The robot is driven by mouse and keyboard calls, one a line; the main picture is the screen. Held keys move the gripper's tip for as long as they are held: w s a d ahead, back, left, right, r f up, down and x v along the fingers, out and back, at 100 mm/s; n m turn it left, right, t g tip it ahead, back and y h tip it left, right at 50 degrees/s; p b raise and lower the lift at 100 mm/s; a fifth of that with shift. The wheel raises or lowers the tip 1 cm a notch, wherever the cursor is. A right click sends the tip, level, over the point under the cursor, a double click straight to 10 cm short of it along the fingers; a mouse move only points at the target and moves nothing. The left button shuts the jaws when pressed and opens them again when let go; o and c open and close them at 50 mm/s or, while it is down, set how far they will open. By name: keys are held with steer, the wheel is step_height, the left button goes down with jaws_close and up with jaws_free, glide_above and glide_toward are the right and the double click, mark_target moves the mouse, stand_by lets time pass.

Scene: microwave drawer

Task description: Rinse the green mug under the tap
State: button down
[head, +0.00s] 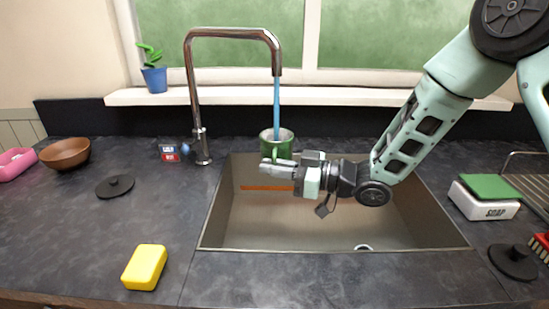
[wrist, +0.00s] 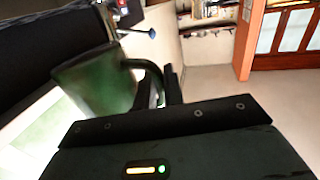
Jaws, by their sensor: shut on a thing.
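The green mug (head: 276,135) is upright over the back left part of the sink (head: 300,222), under the end of the tap (head: 278,68). A blue stream of water (head: 277,100) runs from the tap down to the mug's open top. My gripper (head: 278,163) is in front of the mug and shut on its handle, partly hiding the mug in the head view. In the wrist view the mug (wrist: 95,85) is at the left, with its handle (wrist: 148,75) reaching to my fingers (wrist: 165,85). The mug's inside is hard to make out.
A yellow sponge (head: 145,267) lies on the counter left of the sink. A soap box (head: 484,200) with a green pad (head: 493,187) stands at the right, near a black disc (head: 513,261). A potted plant (head: 154,78) stands on the sill. The left counter has free room.

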steer(key=shift+s+d, duration=0.15)
steer(key=shift+d, duration=0.25)
steer(key=shift+a, duration=0.2)
steer(key=shift+w+a, duration=0.2)
steer(key=shift+a, duration=0.15)
steer(key=shift+s, duration=0.1)
steer(key=s+a+b, duration=0.1)
steer(key=s+a, duration=0.1)
steer(key=s, duration=0.5)
steer(key=shift+s+a+b, duration=0.15)
steer(key=shift+a+b, duration=0.25)
steer(key=shift+r, duration=0.1)
stand_by(1.3)
steer(key=s+a+r+p, duration=0.1)
steer(key=s+r, duration=0.3)
steer(key=shift+s+a+p, duration=0.35)
steer(key=shift+p, duration=0.05)
stand_by(0.7)
